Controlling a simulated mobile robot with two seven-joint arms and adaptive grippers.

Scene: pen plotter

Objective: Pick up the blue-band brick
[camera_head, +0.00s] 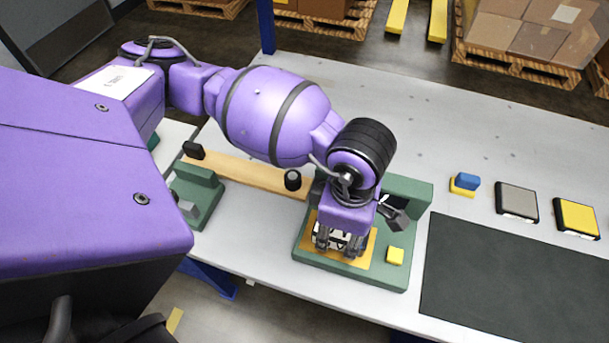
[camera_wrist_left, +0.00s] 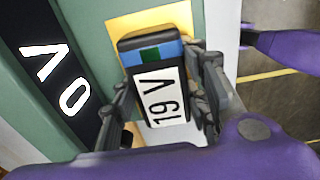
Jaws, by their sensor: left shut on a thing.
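The blue-band brick (camera_wrist_left: 158,92) is dark, with a blue band holding a green square at one end and a white label reading "19 V". It shows in the left wrist view between the two fingers of my left gripper, which is shut on it. In the head view my left gripper (camera_head: 341,242) points down over the tan plate (camera_head: 372,250) of the green plotter fixture (camera_head: 390,276). Only a small pale part of the brick shows there, between the fingers. I cannot tell whether the brick touches the plate. My right gripper is not in view.
A small yellow block (camera_head: 395,255) sits at the fixture's front right. A dark mat (camera_head: 510,280) lies to the right. Behind it are a blue-and-yellow piece (camera_head: 465,184), a grey pad (camera_head: 517,200) and a yellow pad (camera_head: 577,217). A wooden beam (camera_head: 245,176) runs left. The table's back is clear.

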